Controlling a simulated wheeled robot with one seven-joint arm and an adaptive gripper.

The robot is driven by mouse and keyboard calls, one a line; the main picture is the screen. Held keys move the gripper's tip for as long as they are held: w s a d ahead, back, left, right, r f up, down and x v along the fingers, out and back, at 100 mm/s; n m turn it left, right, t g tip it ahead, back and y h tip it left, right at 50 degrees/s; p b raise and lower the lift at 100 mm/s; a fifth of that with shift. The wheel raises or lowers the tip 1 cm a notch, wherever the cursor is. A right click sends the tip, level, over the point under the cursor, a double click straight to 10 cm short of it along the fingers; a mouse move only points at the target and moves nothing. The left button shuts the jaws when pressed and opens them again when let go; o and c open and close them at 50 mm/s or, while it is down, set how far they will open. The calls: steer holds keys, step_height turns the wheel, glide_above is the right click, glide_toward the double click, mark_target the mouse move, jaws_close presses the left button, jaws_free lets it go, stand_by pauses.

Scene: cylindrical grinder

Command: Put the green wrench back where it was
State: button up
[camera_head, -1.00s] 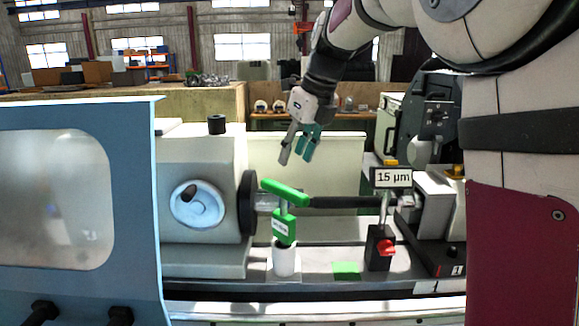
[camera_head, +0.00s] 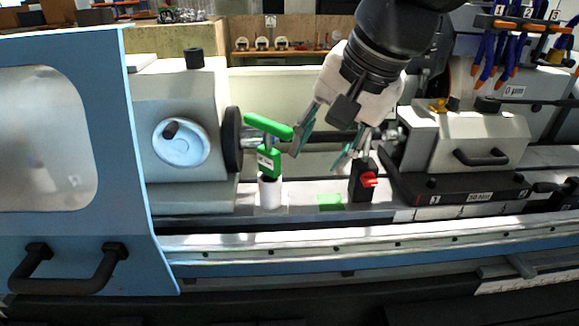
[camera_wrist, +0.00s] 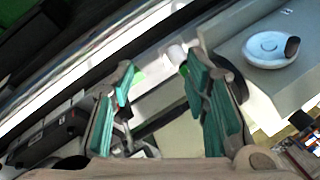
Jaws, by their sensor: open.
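The green wrench (camera_head: 268,127), a T-shaped tool with a labelled green block (camera_head: 269,161), stands upright in a white cylindrical holder (camera_head: 270,194) in the head view. My gripper (camera_head: 322,148) is open and empty, pointing down just right of the wrench. Its left finger is close to the handle's right end; I cannot tell whether they touch. In the wrist view, my gripper (camera_wrist: 160,68) shows spread teal pads, with the white holder (camera_wrist: 176,53) beyond the fingertips. The wrench is mostly hidden there behind one finger.
A green square (camera_head: 330,201) lies on the machine bed right of the holder. A black block with a red knob (camera_head: 369,180) stands beside it, under my right finger. The grinder headstock (camera_head: 180,140) is left, the tailstock (camera_head: 470,140) right. A blue door (camera_head: 70,160) fills the left.

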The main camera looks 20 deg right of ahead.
steer(key=s+f+n+h, duration=0.1)
steer(key=s+f+n, duration=0.4)
steer(key=s+n, duration=0.3)
steer(key=shift+n+t+h, duration=0.3)
steer(key=shift+n, duration=0.3)
steer(key=shift+a+f, duration=0.1)
